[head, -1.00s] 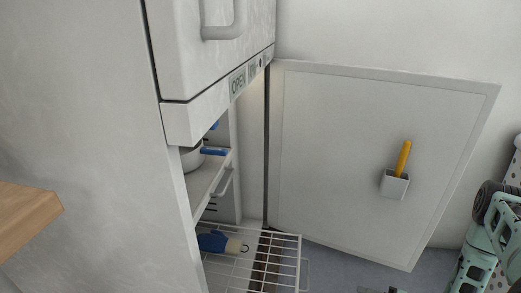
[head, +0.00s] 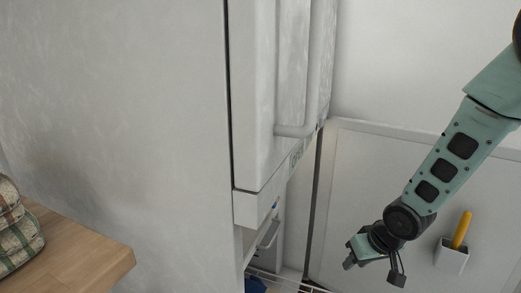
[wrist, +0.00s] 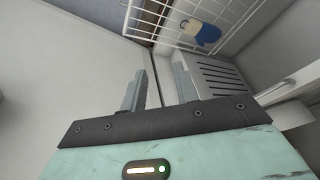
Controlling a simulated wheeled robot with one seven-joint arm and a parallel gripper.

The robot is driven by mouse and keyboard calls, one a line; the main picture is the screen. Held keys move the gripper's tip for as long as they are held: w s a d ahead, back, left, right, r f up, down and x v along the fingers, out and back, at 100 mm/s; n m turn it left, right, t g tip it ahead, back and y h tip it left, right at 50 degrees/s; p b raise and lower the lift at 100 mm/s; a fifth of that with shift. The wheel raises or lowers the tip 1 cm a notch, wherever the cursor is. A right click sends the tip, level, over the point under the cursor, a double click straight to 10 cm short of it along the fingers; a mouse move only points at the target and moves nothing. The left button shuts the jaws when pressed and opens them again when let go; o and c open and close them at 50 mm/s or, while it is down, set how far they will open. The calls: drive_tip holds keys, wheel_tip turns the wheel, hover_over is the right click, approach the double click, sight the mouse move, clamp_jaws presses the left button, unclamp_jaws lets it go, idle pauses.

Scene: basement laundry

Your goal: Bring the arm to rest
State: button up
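My gripper (head: 372,272) hangs at the end of my teal arm, in front of the open lower door (head: 365,180) of the tall white cabinet (head: 140,130). In the wrist view the two grey fingers of my gripper (wrist: 160,80) stand apart with nothing between them. The gripper is open and empty, and I see no contact with the door or the basket.
A pulled-out white wire basket (wrist: 178,32) holds a blue and cream item (wrist: 208,33). A white holder (head: 451,258) with a yellow-handled tool (head: 462,230) is on the door. A wooden tabletop (head: 85,252) with folded plaid cloth (head: 18,235) is at lower left.

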drive_tip(key=s+a+r+n+g+h+p, duration=0.1)
drive_tip(key=s+a+r+n, duration=0.15)
drive_tip(key=s+r, duration=0.45)
drive_tip(key=s+a+r+n+g+p, duration=0.15)
drive_tip(key=s+a+r, duration=0.25)
drive_tip(key=s, duration=0.7)
drive_tip(key=s+a+r+n+g+h, duration=0.1)
drive_tip(key=s+a+r+g, duration=0.15)
drive_tip(key=s+r, duration=0.45)
wheel_tip(320, 180, up, 36)
drive_tip(key=s+p, duration=0.1)
drive_tip(key=p, duration=3.6)
drive_tip(key=shift+s+a+t+p, duration=0.25)
drive_tip(key=shift+a+t+p, duration=0.05)
drive_tip(key=shift+t+p, duration=0.1)
